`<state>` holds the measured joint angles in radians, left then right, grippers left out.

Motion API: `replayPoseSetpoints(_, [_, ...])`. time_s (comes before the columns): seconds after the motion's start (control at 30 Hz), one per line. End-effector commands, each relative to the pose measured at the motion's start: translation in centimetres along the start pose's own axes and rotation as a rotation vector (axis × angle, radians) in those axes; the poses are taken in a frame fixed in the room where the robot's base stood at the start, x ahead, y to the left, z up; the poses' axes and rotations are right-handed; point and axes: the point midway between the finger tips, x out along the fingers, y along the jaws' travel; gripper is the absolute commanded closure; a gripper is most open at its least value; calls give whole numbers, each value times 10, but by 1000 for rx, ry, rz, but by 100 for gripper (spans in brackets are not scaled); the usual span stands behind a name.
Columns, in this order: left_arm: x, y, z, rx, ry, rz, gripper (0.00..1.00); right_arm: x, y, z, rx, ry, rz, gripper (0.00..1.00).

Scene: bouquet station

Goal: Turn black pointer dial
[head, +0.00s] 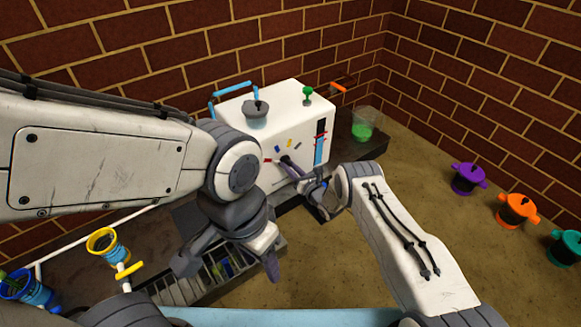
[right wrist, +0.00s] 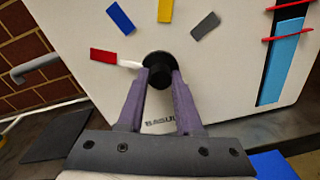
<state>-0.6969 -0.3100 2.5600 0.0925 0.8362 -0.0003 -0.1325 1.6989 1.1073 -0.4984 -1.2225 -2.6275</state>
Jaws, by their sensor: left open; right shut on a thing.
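The black pointer dial (right wrist: 160,72) sits on the front of a white box (head: 287,112). In the right wrist view its white pointer (right wrist: 130,64) points left to the red mark (right wrist: 103,56). A blue mark (right wrist: 120,18), a yellow mark (right wrist: 165,10) and a grey mark (right wrist: 205,26) follow around it. My right gripper (right wrist: 161,78) is shut on the dial's knob, one purple finger on each side. It also shows at the box front in the head view (head: 291,165). My left gripper (head: 230,265) is open and empty, lower, above a slotted rack.
The slotted rack (head: 180,292) is below my left gripper. A clear beaker of green liquid (head: 364,125) stands right of the box. Purple (head: 468,178), orange (head: 517,209) and teal (head: 567,248) pots stand at the right. Yellow-rimmed (head: 103,243) and blue (head: 28,288) containers are at lower left.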

Motion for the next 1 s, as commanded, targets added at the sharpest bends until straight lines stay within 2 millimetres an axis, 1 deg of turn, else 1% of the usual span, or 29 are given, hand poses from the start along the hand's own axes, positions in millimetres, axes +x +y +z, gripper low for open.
replayPoseSetpoints(0.03, [0, 0, 0, 0, 0, 0, 50, 4, 1, 3, -9, -4, 1, 100])
replayPoseSetpoints(0.37, [0, 0, 0, 0, 0, 0, 50, 4, 1, 3, -11, -4, 1, 100])
replayPoseSetpoints(0.4, [0, 0, 0, 0, 0, 0, 50, 4, 1, 3, -11, -4, 1, 54])
replayPoseSetpoints(0.43, [0, 0, 0, 0, 0, 0, 50, 4, 1, 4, -11, -4, 1, 43])
replayPoseSetpoints(0.47, [0, 0, 0, 0, 0, 0, 50, 4, 1, 4, -11, -4, 1, 36])
replayPoseSetpoints(0.9, [0, 0, 0, 0, 0, 0, 50, 5, 6, 4, -14, -5, 14, 36])
replayPoseSetpoints(1.0, [-3, 0, 0, 0, 0, 0, 50, 2, 5, 4, -12, -5, 12, 36])
